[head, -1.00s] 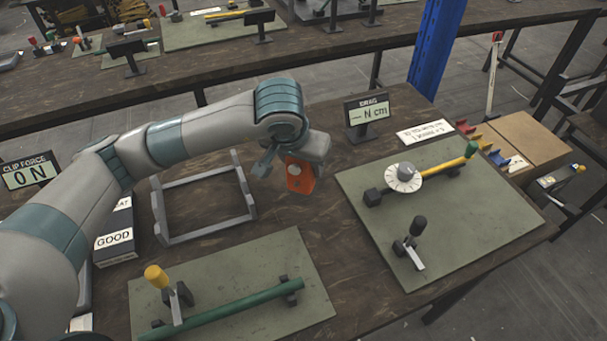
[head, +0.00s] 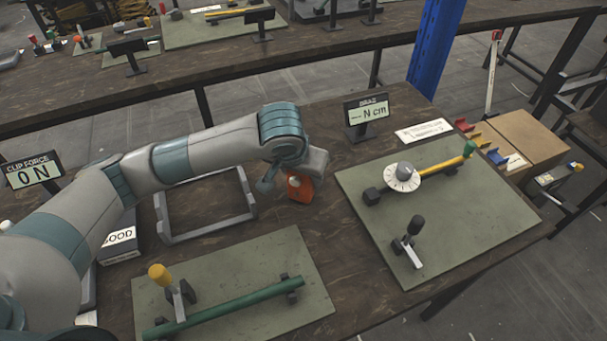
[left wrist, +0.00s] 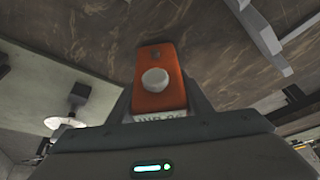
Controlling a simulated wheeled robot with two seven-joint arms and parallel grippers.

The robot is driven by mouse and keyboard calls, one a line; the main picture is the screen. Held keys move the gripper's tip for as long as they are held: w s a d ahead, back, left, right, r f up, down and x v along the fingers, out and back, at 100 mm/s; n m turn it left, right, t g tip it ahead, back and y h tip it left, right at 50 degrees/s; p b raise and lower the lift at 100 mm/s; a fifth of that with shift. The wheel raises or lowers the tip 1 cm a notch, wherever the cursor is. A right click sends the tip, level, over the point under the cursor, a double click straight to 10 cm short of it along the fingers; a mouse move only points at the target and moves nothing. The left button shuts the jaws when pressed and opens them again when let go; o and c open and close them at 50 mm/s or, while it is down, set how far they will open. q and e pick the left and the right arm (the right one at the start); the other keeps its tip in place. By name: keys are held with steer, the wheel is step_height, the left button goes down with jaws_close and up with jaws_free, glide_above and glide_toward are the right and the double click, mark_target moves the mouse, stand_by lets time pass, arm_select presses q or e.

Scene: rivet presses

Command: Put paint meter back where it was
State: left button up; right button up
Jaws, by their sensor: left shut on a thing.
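The paint meter is an orange box with a white round button (head: 299,187). It is in my left gripper (head: 284,186), at the middle of the near table in the head view. In the left wrist view the paint meter (left wrist: 158,77) sits between the two grey fingers, which are shut on it. Whether its lower end touches the table is not clear. A grey open frame stand (head: 205,228) is to the left of the gripper, beneath my forearm. My right gripper shows in neither view.
A green mat (head: 440,225) with a dial, yellow rod and clamp lies to the right. Another mat (head: 250,255) with a green rod is in front. The drag display (head: 366,112) stands behind. Bare table lies between the stand and the mats.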

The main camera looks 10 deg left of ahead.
arm_select(q)
steer(key=o, duration=0.8)
steer(key=shift+f, duration=0.1)
steer(key=o, duration=0.5)
steer(key=shift+c, duration=0.2)
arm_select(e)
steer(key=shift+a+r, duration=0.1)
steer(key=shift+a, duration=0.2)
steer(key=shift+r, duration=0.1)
